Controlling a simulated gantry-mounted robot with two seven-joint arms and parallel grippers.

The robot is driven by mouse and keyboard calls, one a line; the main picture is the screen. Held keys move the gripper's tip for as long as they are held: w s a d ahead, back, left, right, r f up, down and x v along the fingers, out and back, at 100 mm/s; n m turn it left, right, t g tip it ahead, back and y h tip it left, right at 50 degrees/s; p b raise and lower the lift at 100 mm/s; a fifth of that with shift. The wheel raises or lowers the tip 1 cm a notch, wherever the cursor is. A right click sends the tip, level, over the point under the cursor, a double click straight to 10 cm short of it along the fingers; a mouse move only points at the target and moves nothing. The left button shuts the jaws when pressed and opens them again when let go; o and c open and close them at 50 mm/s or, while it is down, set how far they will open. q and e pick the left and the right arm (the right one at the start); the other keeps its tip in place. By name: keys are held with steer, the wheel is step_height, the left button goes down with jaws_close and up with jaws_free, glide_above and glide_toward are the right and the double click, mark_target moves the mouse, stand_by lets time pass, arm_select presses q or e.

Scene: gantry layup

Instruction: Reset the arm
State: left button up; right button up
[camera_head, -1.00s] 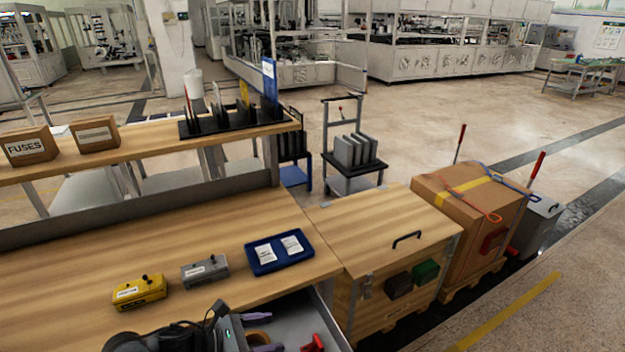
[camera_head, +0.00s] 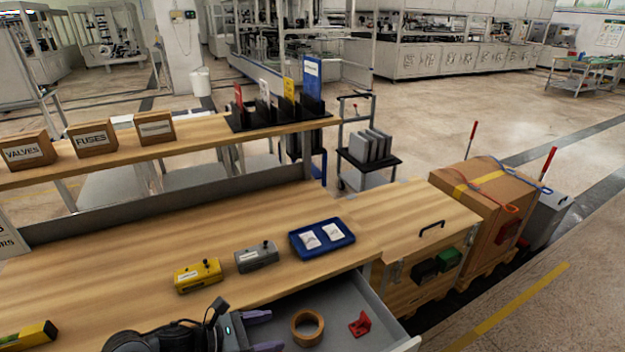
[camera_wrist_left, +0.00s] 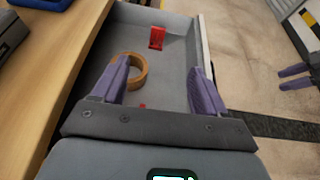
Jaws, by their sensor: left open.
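My left gripper (camera_head: 264,332) is at the bottom of the head view, with its wrist over the desk's front edge and its two purple fingers over the open drawer. In the left wrist view the fingers (camera_wrist_left: 160,72) are spread wide with nothing between them. A brown tape roll (camera_head: 307,328) and a red part (camera_head: 360,323) lie in the grey drawer (camera_head: 375,302), apart from the fingers. My right gripper (camera_wrist_left: 293,77) shows only at the right edge of the left wrist view, as two purple fingers with a gap, over the floor.
The wooden desk (camera_head: 130,262) holds a yellow control box (camera_head: 198,275), a grey one (camera_head: 257,257) and a blue tray (camera_head: 322,238). Labelled cartons stand on the shelf behind. A wooden crate (camera_head: 428,207) and a large carton (camera_head: 490,200) stand to the right.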

arm_select(q)
steer(key=s+d+n+t+y+p, duration=0.25)
steer(key=s+d+n+t, duration=0.35)
steer(key=n, duration=0.9)
steer(key=s+a+f+n+g+y+p, duration=0.1)
steer(key=s+a+f+n+g+y, duration=0.15)
steer(key=s+a+n, duration=0.65)
steer(key=s+a+f+n+g+y, duration=0.2)
steer(key=s+n+g+y, duration=0.15)
steer(key=s+n, duration=0.6)
steer(key=s+a+f+n+g+y+p, duration=0.1)
steer(key=s+a+f+n+g+y, duration=0.3)
steer(key=n, duration=1)
step_height(320, 180, up, 40)
steer(key=a+f+t+p, duration=0.1)
steer(key=a+t+p, duration=0.1)
steer(key=p, duration=3.6)
arm_select(e)
step_height(320, 180, up, 42)
arm_select(q)
step_height(320, 180, down, 58)
steer(key=b, duration=5.9)
steer(key=shift+s+f+m+h, duration=0.2)
steer(key=shift+m+h, duration=0.15)
steer(key=shift+m, duration=0.1)
arm_select(e)
step_height(320, 180, down, 58)
steer(key=shift+d+f, duration=0.25)
steer(key=shift+d, duration=0.1)
